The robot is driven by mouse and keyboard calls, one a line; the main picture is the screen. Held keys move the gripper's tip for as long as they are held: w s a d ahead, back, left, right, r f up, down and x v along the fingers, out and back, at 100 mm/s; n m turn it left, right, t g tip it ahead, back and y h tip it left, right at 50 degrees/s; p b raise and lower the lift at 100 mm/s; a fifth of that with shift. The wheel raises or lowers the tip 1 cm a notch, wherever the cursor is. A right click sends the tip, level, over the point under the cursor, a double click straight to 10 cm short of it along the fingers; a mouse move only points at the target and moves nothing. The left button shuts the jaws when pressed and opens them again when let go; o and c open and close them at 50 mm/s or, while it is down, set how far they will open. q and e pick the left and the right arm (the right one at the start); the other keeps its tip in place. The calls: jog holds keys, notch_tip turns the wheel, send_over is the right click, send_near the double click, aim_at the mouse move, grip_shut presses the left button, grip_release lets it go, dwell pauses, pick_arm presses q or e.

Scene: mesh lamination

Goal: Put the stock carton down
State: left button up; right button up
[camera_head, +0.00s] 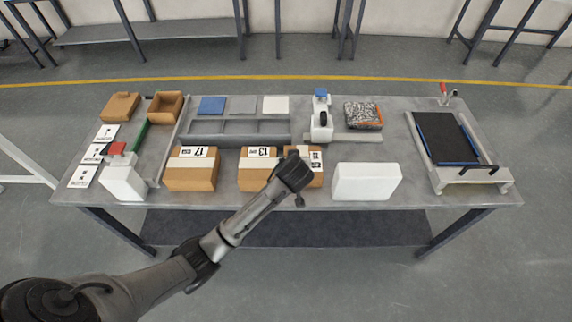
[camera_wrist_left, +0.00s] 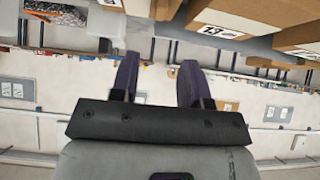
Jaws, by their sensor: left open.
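Three brown labelled cartons stand in a row along the table's front: one marked 17 (camera_head: 190,173), one marked 13 (camera_head: 256,168), and a third (camera_head: 313,168) partly hidden by my left gripper. I cannot tell which is the stock carton. The carton marked 13 (camera_wrist_left: 245,18) shows upside down beyond the fingers. My right gripper is not in view.
A white block (camera_head: 366,183) lies right of the cartons, and another white block (camera_head: 123,184) stands at the left. Bare tabletop shows right of the bin.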

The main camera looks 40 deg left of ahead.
pick_arm(q)
jog(key=s+d+f+m+g+h, duration=0.1)
jog(key=s+d+f+m+h, duration=0.2)
jog(key=s, duration=0.6)
jog(key=s+d+f+m+g, duration=0.1)
jog(key=s+d+f+m, duration=0.15)
jog(key=s+f, duration=0.45)
jog(key=s+d+r+m+h, duration=0.1)
jog(key=s+d+m, duration=0.1)
jog(key=s, duration=0.7)
jog(key=s+d+r+m+g+h, duration=0.1)
jog(key=s+d+m, duration=0.1)
jog(key=s, duration=0.8)
jog(key=shift+s+d+h, duration=0.2)
jog(key=shift+d+h, duration=0.05)
jog(key=shift+h, duration=0.15)
jog(key=shift+r, duration=0.1)
